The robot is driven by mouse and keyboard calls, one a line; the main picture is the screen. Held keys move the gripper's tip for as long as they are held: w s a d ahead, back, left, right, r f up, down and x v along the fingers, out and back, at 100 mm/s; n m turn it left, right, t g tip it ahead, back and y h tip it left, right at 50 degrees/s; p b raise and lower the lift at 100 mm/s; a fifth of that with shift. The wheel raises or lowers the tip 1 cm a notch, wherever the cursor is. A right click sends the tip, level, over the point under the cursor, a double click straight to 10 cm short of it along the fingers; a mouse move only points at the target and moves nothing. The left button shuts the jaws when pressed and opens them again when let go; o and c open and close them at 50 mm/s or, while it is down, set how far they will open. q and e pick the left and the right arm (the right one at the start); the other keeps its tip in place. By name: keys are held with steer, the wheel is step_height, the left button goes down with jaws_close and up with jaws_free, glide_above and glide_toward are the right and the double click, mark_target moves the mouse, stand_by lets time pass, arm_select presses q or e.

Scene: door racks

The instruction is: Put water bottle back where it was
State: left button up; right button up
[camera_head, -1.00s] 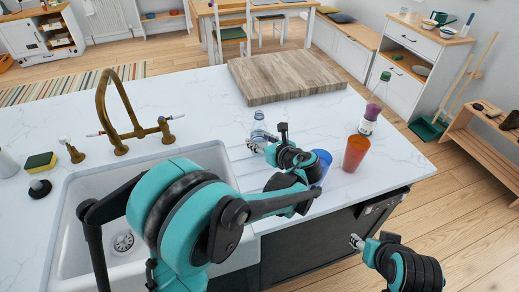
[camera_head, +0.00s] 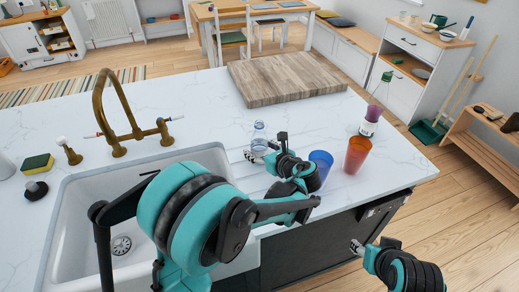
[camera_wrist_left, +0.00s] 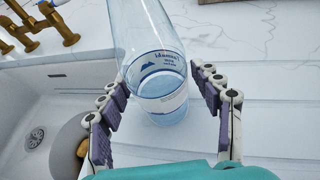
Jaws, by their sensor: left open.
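The clear water bottle (camera_head: 259,139) with a white and blue label stands upright on the grooved counter right of the sink. It also fills the middle of the left wrist view (camera_wrist_left: 160,62). My left gripper (camera_head: 266,147) is low at the bottle, with its jaws open. In the left wrist view its two purple-padded fingers (camera_wrist_left: 162,90) are on either side of the bottle, with a gap visible at the right finger. My right gripper (camera_head: 357,247) is at the lower right, off the counter front; its jaws are too small to judge.
A blue cup (camera_head: 321,160) and an orange cup (camera_head: 356,154) stand just right of my left gripper. A purple-and-white bottle (camera_head: 371,118) stands behind them. The sink (camera_head: 75,205) and brass faucet (camera_head: 118,150) are left. A wooden board (camera_head: 285,80) lies behind; the counter between is clear.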

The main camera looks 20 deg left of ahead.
arm_select(q)
steer(key=shift+s+d+r, duration=0.15)
steer(key=shift+d+r, duration=0.05)
steer(key=shift+r, duration=0.1)
steer(key=p+v, duration=0.3)
steer(key=v, duration=0.8)
steer(key=s+a+n+h, duration=0.1)
steer(key=a+n, duration=0.1)
steer(key=s+a+n+g+h, duration=0.1)
steer(key=s+a+n, duration=0.1)
steer(key=s+a+n+g+h, duration=0.1)
steer(key=s+a+n, duration=0.1)
steer(key=shift+a+f+n, duration=0.2)
steer(key=shift+f+n, duration=0.05)
steer(key=shift+n, duration=0.15)
steer(key=s+a+f+n+h, duration=0.1)
steer(key=s+n+h, duration=0.6)
steer(key=s+n, duration=0.6)
steer(key=n, duration=0.6)
steer(key=shift+s+a+n, duration=0.3)
steer(key=shift+a+n, duration=0.1)
